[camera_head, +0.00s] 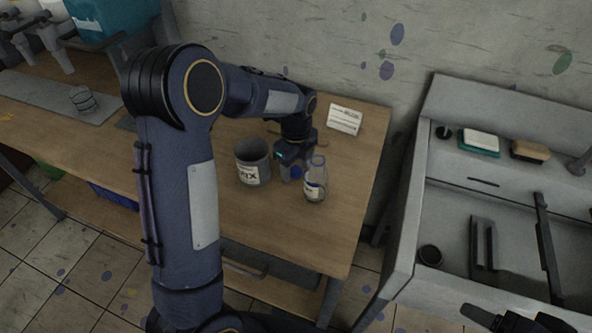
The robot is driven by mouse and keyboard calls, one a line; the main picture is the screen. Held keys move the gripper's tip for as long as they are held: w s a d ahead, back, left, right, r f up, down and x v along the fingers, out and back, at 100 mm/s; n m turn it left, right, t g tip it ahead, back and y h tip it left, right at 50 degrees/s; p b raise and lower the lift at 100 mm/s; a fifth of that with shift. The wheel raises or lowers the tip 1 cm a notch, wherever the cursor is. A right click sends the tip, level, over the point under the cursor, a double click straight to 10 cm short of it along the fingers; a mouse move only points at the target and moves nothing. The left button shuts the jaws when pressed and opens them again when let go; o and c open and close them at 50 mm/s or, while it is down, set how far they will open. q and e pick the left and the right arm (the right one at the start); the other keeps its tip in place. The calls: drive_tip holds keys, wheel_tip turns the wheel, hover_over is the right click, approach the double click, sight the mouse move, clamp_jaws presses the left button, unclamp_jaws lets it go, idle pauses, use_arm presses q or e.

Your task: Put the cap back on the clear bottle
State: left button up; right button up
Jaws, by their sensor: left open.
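The clear bottle (315,188) stands upright on the wooden table, with a dark blue and white label and its neck pointing up. No cap can be made out on its neck. My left gripper (292,174) is low over the table, just left of the bottle, pointing down and open. A small blue round thing (296,172) shows at its fingertips, beside the bottle; it may be the cap, but I cannot tell whether it touches the fingers. Dark parts at the bottom right edge look like my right gripper (512,320); its jaws are unclear.
A grey labelled can (252,163) stands just left of my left gripper. A white card (345,119) lies at the table's back right. A grey sink unit (408,225) stands to the right. The front right of the wooden table (305,240) is clear.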

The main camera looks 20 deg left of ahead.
use_arm(q)
drive_tip(key=c, duration=1)
drive_tip(key=shift+r, duration=0.1)
drive_tip(key=shift+c, duration=0.3)
drive_tip(key=shift+r, duration=0.6)
drive_tip(key=s+a+r+b, duration=0.1)
drive_tip(key=s+r, duration=1)
drive_tip(key=s, duration=0.3)
drive_tip(key=shift+a+r+b, duration=0.3)
drive_tip(key=shift+r, duration=0.05)
